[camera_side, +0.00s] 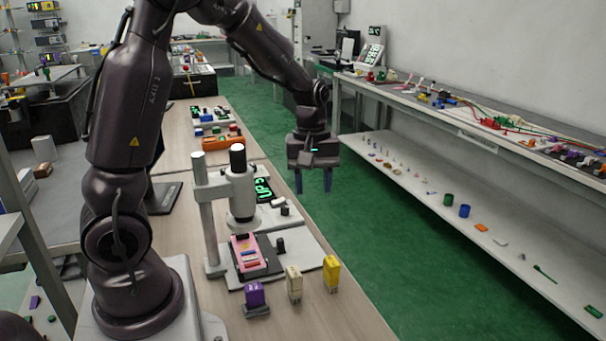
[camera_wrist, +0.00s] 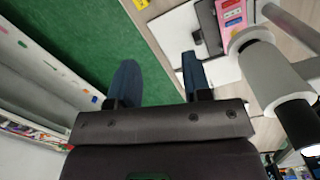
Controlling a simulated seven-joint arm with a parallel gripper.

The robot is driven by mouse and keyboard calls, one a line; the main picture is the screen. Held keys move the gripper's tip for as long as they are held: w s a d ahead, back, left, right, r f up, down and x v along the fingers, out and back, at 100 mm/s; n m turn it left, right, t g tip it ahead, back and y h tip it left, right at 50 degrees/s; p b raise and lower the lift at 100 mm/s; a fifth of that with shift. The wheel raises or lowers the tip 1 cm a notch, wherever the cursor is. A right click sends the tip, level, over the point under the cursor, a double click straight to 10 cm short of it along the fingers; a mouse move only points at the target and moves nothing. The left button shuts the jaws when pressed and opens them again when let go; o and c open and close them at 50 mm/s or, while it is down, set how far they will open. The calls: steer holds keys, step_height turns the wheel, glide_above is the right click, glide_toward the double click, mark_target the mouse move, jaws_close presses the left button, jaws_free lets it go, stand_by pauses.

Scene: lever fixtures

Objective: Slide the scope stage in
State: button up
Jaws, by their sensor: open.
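The scope (camera_side: 240,190) is a grey stand with black-capped tubes on the bench. Its dark stage (camera_side: 270,263) sits low under the tube, with a pink block (camera_side: 246,252) on it and a black knob (camera_side: 281,246) at its right. In the wrist view the scope tube (camera_wrist: 275,75) is at right, with the pink block (camera_wrist: 233,14), the dark stage (camera_wrist: 208,22) and the knob (camera_wrist: 197,38) at the top. My gripper (camera_side: 313,191) is open and empty, pointing down, above and right of the stage. Its fingers (camera_wrist: 159,62) touch nothing.
Shelves (camera_side: 480,240) with small items are at right, across the green floor. Air around my gripper is clear.

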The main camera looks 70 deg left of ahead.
steer(key=s+d+r+m+t, duration=0.1)
steer(key=s+d+r+m, duration=0.3)
steer(key=m, duration=0.3)
steer(key=shift+d+r, duration=0.55)
steer(key=shift+d, duration=0.35)
steer(key=shift+s, duration=0.1)
steer(key=s+d+r+m+t, duration=0.4)
steer(key=s+d+r+m, duration=0.3)
steer(key=s, duration=0.1)
steer(key=shift+s+m+y, duration=0.3)
steer(key=shift+s+y, duration=0.05)
steer(key=shift+y, duration=0.05)
